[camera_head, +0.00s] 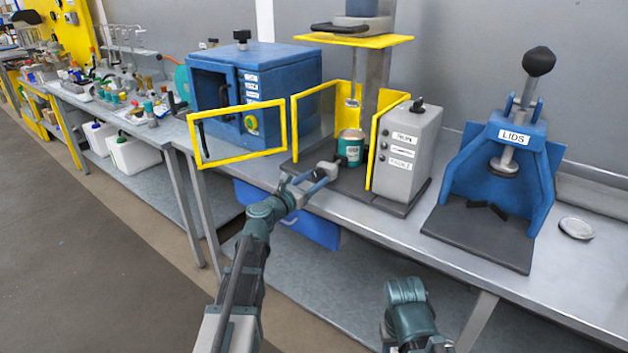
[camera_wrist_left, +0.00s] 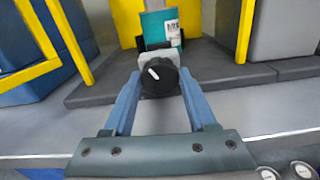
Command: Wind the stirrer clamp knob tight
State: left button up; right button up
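The black clamp knob (camera_wrist_left: 159,76) with a white pointer mark sits on a grey clamp block in front of the teal tin. It also shows in the head view (camera_head: 328,169), at the front of the stirrer's dark base. My left gripper (camera_head: 318,178) reaches it from the front. In the left wrist view its two blue fingers (camera_wrist_left: 160,88) lie along both sides of the knob and appear to touch it. The teal tin (camera_head: 350,148) stands upright under the stirrer shaft. My right gripper is out of view; only part of that arm shows at the bottom.
A grey control box (camera_head: 408,150) is right of the tin. A blue lid press (camera_head: 540,170) and a loose lid (camera_head: 576,228) are farther right.

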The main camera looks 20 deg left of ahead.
pick_arm(q)
jog(key=c, duration=0.7)
jog(key=shift+m, duration=0.3)
